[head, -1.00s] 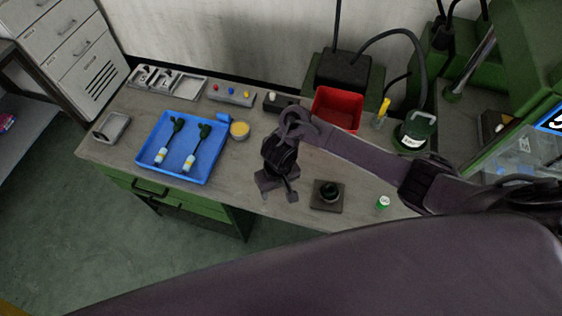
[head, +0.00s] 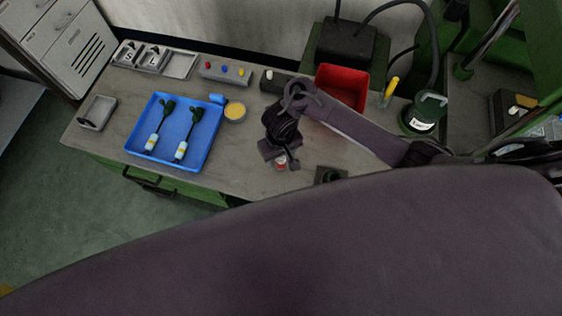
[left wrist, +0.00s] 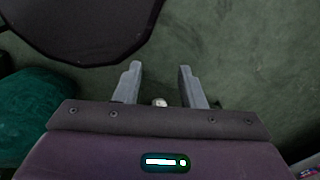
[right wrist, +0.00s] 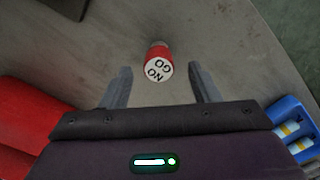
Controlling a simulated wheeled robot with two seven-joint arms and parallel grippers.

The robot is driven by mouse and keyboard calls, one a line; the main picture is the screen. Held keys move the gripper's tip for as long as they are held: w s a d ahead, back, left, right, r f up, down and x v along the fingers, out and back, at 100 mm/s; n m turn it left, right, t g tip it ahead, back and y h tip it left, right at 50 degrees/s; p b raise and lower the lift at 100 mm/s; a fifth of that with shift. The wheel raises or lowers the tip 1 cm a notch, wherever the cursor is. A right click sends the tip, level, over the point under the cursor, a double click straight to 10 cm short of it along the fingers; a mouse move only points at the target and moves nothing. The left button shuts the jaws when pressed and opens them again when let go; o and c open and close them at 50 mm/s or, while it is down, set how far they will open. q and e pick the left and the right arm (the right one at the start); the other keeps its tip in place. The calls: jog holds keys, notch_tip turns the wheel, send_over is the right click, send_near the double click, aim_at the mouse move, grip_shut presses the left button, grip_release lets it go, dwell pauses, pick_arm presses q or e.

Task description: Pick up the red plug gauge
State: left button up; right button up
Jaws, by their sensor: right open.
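The red plug gauge (right wrist: 157,53) stands on the bench in the right wrist view, its white top marked NO GO. In the head view a small part of it (head: 281,164) shows at the right gripper's fingers. My right gripper (right wrist: 160,70) is open, its fingertips to either side of the gauge's top in that view, with no visible contact. In the head view the right gripper (head: 286,161) points down at the bench. My left gripper (left wrist: 159,69) is open and empty over the green floor in the left wrist view; the head view does not show it.
A blue tray (head: 210,150) with two green-and-white parts lies left of the gauge. A yellow-filled round dish (head: 235,111) is beside it. A red bin (head: 342,85) stands behind my right arm. A dark square fixture (head: 330,175) is close on the right, partly hidden.

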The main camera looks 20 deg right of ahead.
aim_at(281, 160)
notch_tip(281, 160, down, 3)
jog(key=shift+s+d+r, duration=0.15)
jog(key=shift+r, duration=0.05)
jog(key=shift+f+b, duration=0.2)
jog(key=shift+b, duration=0.1)
jog(key=shift+c, duration=0.5)
jog(key=c, duration=0.5)
pick_arm(q)
jog(key=shift+w+d+f, duration=0.15)
jog(key=shift+w+f, duration=0.25)
jog(key=shift+f, duration=0.05)
pick_arm(e)
jog(key=c, duration=0.6)
pick_arm(q)
jog(key=shift+w+r, duration=0.1)
pick_arm(e)
jog(key=shift+o, duration=0.2)
jog(key=shift+r, duration=0.15)
